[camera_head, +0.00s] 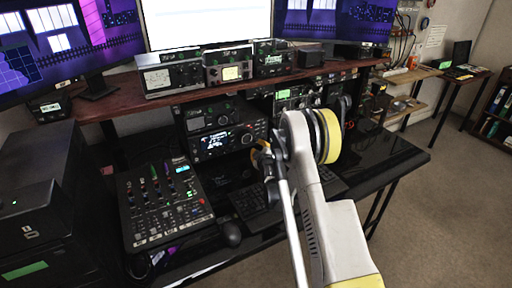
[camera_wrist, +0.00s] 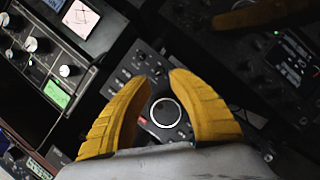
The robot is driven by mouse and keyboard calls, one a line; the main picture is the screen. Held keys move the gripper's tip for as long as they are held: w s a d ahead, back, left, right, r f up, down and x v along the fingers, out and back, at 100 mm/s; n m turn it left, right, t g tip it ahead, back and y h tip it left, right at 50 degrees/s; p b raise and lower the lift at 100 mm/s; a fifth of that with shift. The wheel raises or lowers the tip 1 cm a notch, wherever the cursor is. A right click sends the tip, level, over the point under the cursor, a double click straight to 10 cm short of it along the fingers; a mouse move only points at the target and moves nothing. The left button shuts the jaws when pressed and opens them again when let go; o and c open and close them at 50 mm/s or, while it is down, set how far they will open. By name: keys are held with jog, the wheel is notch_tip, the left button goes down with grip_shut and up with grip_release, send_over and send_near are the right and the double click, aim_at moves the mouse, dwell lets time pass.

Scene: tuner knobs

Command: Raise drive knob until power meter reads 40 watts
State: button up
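My gripper's yellow fingers (camera_wrist: 162,79) are open in the wrist view, tips apart. A large round dark knob with a pale ring (camera_wrist: 166,112) on a black radio panel shows between them; I cannot tell whether they touch it. In the head view my gripper (camera_head: 260,158) is in front of the radio stack, partly hidden by my arm. A box with a white-faced meter (camera_head: 157,80) and one with a yellow-lit meter (camera_head: 231,73) stand on the shelf. The wrist view also shows a white meter (camera_wrist: 80,18). No reading is legible. I cannot tell which knob is the drive knob.
A lit radio (camera_head: 225,140) sits under the wooden shelf (camera_head: 120,108). A mixer (camera_head: 163,198), mouse (camera_head: 230,234) and keyboard (camera_head: 255,203) lie on the black desk. Monitors stand behind. Open floor (camera_head: 440,210) is at the right.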

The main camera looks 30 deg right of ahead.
aim_at(256, 143)
jog(key=b+x, duration=0.1)
jog(key=x, duration=0.4)
jog(key=shift+c, duration=0.5)
grip_shut()
jog(key=shift+r+m, duration=0.1)
jog(key=shift+m, duration=0.2)
jog(key=shift+d+m+g+y, duration=0.15)
jog(key=shift+m+g+y, duration=0.25)
jog(key=shift+m+y, duration=0.95)
jog(key=shift+m, duration=0.45)
jog(key=shift+o, duration=0.5)
grip_release()
